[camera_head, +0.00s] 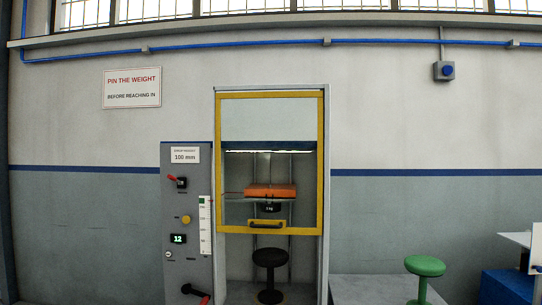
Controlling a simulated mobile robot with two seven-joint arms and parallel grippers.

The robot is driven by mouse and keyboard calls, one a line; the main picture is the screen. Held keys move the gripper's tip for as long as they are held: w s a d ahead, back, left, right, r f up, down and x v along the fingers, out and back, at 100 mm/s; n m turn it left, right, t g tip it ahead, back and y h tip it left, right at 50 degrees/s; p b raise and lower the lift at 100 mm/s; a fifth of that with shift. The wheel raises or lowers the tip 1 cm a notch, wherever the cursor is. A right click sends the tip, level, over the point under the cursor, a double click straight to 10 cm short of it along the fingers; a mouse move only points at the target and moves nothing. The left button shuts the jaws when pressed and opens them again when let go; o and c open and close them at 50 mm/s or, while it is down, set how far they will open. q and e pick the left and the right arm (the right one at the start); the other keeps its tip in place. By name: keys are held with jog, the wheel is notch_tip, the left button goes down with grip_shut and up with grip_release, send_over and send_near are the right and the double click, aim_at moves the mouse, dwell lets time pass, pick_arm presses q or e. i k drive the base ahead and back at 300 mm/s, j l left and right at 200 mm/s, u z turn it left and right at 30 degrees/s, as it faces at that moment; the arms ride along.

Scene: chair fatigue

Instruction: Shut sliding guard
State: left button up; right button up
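The sliding guard is a clear panel in a yellow frame (320,160) on the front of a tall grey test cabinet (326,262). The guard covers the upper part of the cabinet's opening, and the space below its lower edge is open. A handle (267,225) with a dark grip and yellow mounts sits near its bottom edge. Behind the panel an orange block (270,191) with a dark weight (270,208) below it hangs over a black stool (270,257). Neither of my grippers is in view.
A green stool (425,266) stands on a low grey platform (375,288) to the right. A blue box (507,287) stands at far right.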

aim_at(255, 226)
jog(key=i+l+u, duration=0.15)
jog(key=i+l, duration=0.25)
jog(key=i+l+u, duration=0.1)
jog(key=i+l, duration=0.3)
jog(key=i+l+u, duration=0.15)
jog(key=i+l, duration=0.35)
jog(key=i+l+u, duration=0.1)
jog(key=i+l, duration=0.25)
jog(key=l, duration=0.15)
jog(key=i+l+u, duration=0.15)
jog(key=i+l, duration=0.25)
jog(key=l, duration=0.15)
